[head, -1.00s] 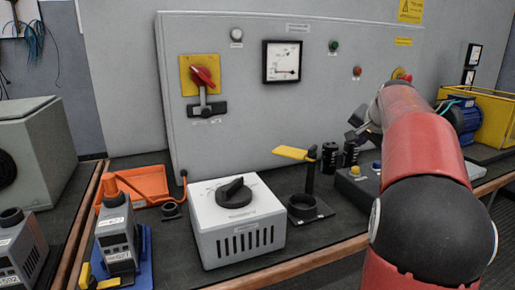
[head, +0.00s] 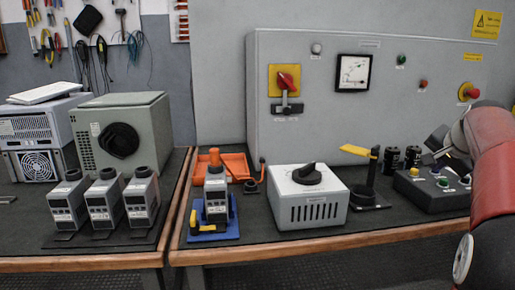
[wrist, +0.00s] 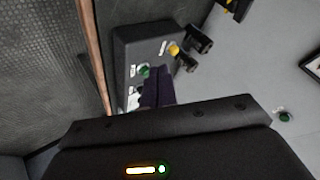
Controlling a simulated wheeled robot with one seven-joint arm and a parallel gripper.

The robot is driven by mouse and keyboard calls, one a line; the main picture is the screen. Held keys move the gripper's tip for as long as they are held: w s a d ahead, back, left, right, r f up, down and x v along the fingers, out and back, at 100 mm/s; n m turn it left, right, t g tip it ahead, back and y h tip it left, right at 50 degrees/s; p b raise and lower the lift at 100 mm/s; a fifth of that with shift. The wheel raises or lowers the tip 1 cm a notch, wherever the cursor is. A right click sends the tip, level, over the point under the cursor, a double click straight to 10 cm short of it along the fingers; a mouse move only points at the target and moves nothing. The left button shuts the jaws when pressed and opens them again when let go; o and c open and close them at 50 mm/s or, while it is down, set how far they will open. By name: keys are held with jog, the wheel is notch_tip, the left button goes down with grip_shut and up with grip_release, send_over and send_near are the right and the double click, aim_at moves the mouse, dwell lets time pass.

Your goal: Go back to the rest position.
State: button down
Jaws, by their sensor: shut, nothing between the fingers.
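My gripper (wrist: 158,92) shows in the wrist view as dark fingers held together, with nothing between them. In that view the fingers overlap the dark button box (wrist: 130,45), which carries a green and a yellow button; I cannot tell whether they touch it. In the head view my red arm (head: 495,165) comes in at the right edge, and its dark end hangs over or beside the same button box (head: 430,190). The fingertips are not clear in the head view.
A grey cabinet (head: 300,135) with a red-handled switch (head: 287,82) and a gauge (head: 353,73) stands behind the bench. A white box with a black knob (head: 308,198), a stand with a yellow lever (head: 368,180) and an orange tray (head: 228,164) are on the bench. Several meters stand left.

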jog(key=s+a+f+n+y, duration=0.1)
jog(key=s+a+f+n, duration=0.15)
jog(key=a, duration=0.55)
jog(key=s+a+f+n+g, duration=0.1)
jog(key=s+a+n, duration=0.1)
jog(key=s+a, duration=0.35)
jog(key=s+a+f+n+y, duration=0.1)
jog(key=s+a+f+n, duration=0.1)
jog(key=a, duration=0.7)
jog(key=s+a+f+n+g, duration=0.1)
jog(key=s+a+f+n, duration=0.2)
jog(key=s+a+f, duration=0.2)
jog(key=s+a+f+n+g+y, duration=0.1)
jog(key=s+a+f+n, duration=0.2)
jog(key=s, duration=0.8)
notch_tip(320, 180, down, 4)
jog(key=shift+s+a+f, duration=0.15)
jog(key=shift+s+a, duration=0.05)
jog(key=shift+a, duration=0.95)
